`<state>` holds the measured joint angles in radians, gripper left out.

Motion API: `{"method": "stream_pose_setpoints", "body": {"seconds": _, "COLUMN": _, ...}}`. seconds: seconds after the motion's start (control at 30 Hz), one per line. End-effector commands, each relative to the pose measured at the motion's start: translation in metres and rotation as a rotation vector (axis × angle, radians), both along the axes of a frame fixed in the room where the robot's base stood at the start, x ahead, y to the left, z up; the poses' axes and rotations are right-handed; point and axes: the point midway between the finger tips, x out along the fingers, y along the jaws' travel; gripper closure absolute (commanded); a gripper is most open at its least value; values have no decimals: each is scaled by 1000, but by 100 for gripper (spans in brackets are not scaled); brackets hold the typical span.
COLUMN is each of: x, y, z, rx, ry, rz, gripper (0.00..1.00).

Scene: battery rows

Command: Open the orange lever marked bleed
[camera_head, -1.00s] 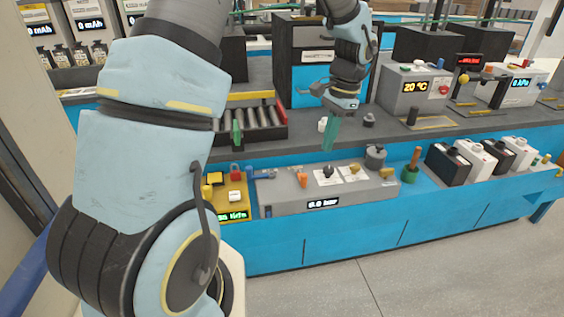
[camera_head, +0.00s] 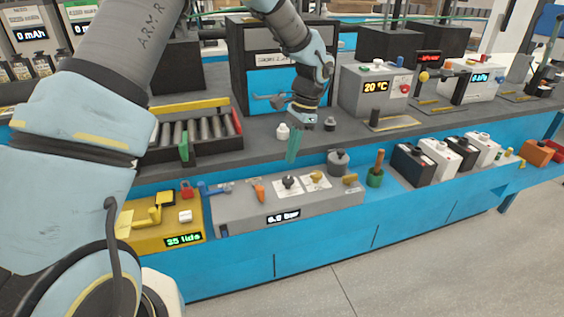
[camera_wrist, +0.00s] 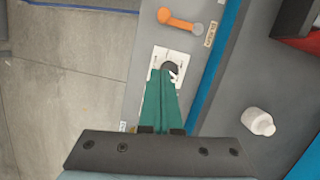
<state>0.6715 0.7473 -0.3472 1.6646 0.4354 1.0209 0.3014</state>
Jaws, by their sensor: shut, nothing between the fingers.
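The orange lever (camera_head: 259,193) stands on top of the grey box (camera_head: 235,213) with the "6.0 bar" display. In the wrist view the orange lever (camera_wrist: 180,20) lies ahead of my fingers, near the top edge, beside a small tag too small to read. My gripper (camera_head: 292,160) has green fingers pointing down above the box, right of the orange lever. The fingers are shut and empty. In the wrist view my gripper (camera_wrist: 165,82) partly hides a black knob (camera_wrist: 171,66) on a white plate; the knob also shows in the head view (camera_head: 289,182).
A yellow box (camera_head: 185,229) stands left of the grey one. A white bottle (camera_wrist: 257,121) stands on the raised bench behind. A grey pot (camera_head: 338,161) and green-based handle (camera_head: 376,172) are to the right.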

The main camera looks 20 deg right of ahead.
Motion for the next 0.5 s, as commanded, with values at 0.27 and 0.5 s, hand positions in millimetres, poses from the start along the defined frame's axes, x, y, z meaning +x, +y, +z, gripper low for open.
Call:
{"method": "stream_pose_setpoints", "body": {"seconds": 0.27, "x": -2, "y": 15, "z": -52, "rx": 5, "ry": 5, "rz": 0, "gripper": 100}}
{"method": "stream_pose_setpoints", "body": {"seconds": 0.5, "x": -1, "y": 37, "z": -78, "rx": 3, "ry": 3, "rz": 2, "gripper": 100}}
